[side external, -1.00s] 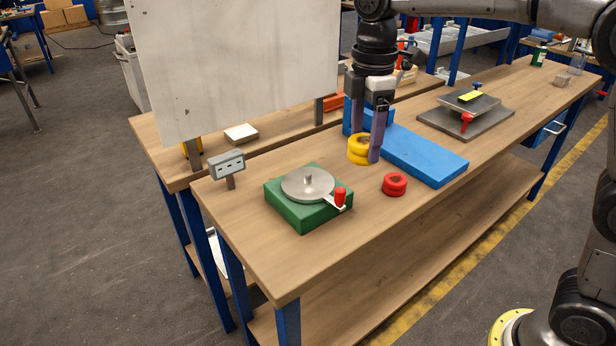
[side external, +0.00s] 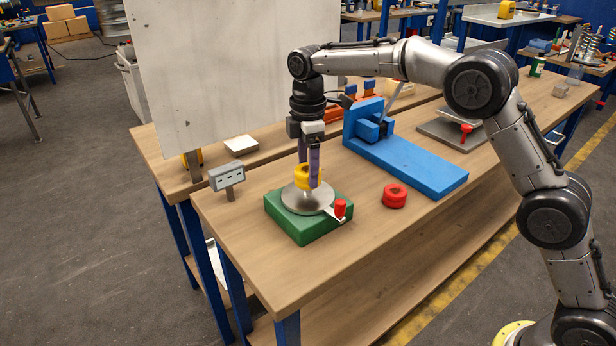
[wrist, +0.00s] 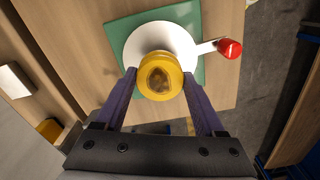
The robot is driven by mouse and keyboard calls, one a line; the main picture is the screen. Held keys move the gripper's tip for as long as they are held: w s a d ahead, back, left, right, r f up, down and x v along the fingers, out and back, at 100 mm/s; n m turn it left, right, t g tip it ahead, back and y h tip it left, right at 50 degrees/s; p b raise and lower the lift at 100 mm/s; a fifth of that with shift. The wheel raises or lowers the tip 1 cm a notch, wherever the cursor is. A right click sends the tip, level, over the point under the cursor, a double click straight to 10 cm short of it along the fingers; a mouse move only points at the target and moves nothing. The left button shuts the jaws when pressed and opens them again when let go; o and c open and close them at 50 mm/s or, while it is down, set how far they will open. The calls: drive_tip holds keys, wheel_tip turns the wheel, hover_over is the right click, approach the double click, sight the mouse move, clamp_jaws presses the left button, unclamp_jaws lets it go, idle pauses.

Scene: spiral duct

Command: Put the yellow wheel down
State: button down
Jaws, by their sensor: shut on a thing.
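The yellow wheel (side external: 308,178) is between the fingers of my gripper (side external: 309,179), which is shut on it. In the wrist view the wheel (wrist: 160,77) shows as a ring between the two purple fingers. It is over the round grey plate (side external: 302,203) on the green base (side external: 301,231). I cannot tell whether the wheel touches the plate. The plate's middle pin, seen earlier, is hidden by the wheel. A crank with a red knob (side external: 340,208) sticks out from the plate.
A red wheel (side external: 395,196) lies on the bench to the right. A blue fixture (side external: 410,165) stands behind it. A small grey display (side external: 227,177) stands left of the green base. A white board (side external: 230,70) stands behind. The bench front is clear.

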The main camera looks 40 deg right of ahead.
sight(307, 170)
drive_tip(key=shift+f, duration=1.35)
drive_tip(key=shift+f, duration=0.2)
unclamp_jaws()
wheel_tip(307, 170, up, 14)
drive_tip(key=shift+s+a, duration=0.15)
drive_tip(key=shift+s, duration=0.05)
